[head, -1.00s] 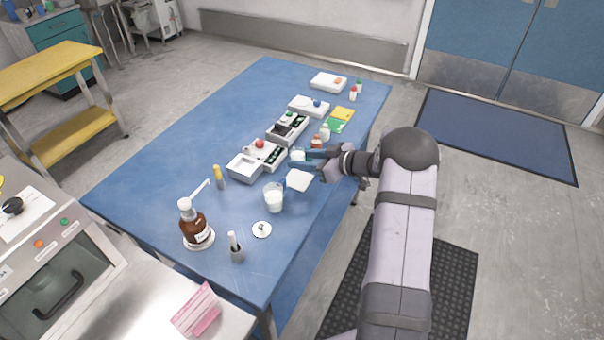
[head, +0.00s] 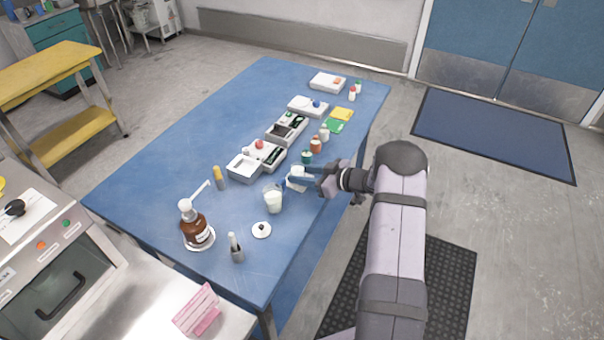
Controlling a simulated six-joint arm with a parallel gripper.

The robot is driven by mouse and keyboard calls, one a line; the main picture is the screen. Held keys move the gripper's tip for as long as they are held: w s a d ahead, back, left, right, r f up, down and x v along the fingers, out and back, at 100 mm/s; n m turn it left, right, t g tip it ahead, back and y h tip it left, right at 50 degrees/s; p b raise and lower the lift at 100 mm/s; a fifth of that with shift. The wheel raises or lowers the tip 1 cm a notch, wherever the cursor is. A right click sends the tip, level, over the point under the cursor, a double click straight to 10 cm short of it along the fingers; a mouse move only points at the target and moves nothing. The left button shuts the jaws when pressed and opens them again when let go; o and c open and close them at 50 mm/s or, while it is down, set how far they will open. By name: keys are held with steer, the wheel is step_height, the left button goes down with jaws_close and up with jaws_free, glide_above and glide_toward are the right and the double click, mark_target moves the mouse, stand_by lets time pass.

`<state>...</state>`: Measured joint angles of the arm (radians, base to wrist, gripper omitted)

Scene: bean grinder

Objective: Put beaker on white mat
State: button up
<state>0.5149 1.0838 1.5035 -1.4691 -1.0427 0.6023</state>
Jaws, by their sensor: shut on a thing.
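My gripper (head: 296,179) is shut on a small whitish vessel, which looks like the beaker (head: 298,171). It holds the beaker over or on the white mat (head: 299,188), near the right edge of the blue table. The blue fingers cover part of both the beaker and the mat. I cannot tell whether the beaker's base touches the mat.
A glass of white content (head: 274,200) stands just left of the mat. Small bottles (head: 315,145) stand behind my gripper, and white devices (head: 264,153) line the table. A brown pump bottle (head: 197,230) stands at the front left. Left-middle table is clear.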

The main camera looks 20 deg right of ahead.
steer(key=shift+f, duration=0.1)
steer(key=o, duration=1.1)
steer(key=b+v, duration=0.2)
steer(key=v, duration=1)
steer(key=shift+r, duration=0.25)
